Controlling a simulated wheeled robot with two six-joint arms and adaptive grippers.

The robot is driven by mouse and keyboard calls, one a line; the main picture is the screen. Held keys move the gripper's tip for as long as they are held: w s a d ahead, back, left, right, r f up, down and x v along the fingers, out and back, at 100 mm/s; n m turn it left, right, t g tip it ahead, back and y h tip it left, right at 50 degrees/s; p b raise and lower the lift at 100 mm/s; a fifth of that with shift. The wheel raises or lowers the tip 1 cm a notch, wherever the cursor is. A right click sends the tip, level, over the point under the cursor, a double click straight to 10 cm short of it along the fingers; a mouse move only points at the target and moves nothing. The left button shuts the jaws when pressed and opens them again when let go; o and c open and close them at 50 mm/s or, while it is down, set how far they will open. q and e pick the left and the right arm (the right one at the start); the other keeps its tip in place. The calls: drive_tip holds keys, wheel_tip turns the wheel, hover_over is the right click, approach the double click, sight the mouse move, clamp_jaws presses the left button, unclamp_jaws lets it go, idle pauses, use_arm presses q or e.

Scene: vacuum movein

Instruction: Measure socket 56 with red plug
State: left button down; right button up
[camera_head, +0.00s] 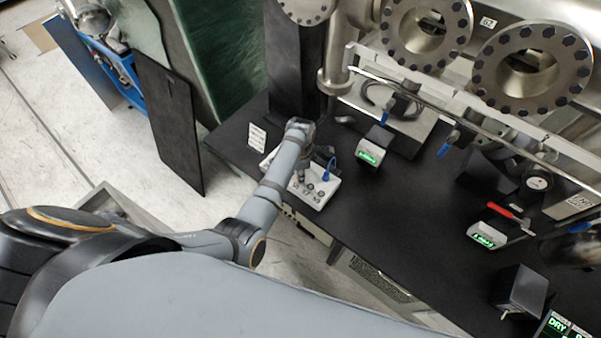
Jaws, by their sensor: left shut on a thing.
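My left gripper (301,173) points down over the back left part of a white socket box (318,197) on the black table. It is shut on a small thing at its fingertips. The thing is mostly hidden by the gripper and arm, and I cannot make out its colour. The box has several round dark sockets and printed numbers along its front edge, too small to read surely. A blue plug (330,169) stands upright at the back of the box, right of my gripper. I cannot make out a red plug. My right gripper is out of view.
A small meter with a green display (369,154) stands right of the box. Another green-display meter (486,236) and a red-handled item (508,214) lie further right. A white card (257,137) stands left. Steel flanges and pipes line the back. The table's middle (400,205) is clear.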

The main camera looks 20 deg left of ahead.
use_arm(q)
drive_tip(key=shift+f, duration=0.5)
drive_tip(key=c, duration=1)
unclamp_jaws()
drive_tip(key=shift+c, duration=0.2)
drive_tip(key=shift+r, duration=0.25)
wheel_tip(320, 180, up, 7)
drive_tip(key=shift+r, duration=0.1)
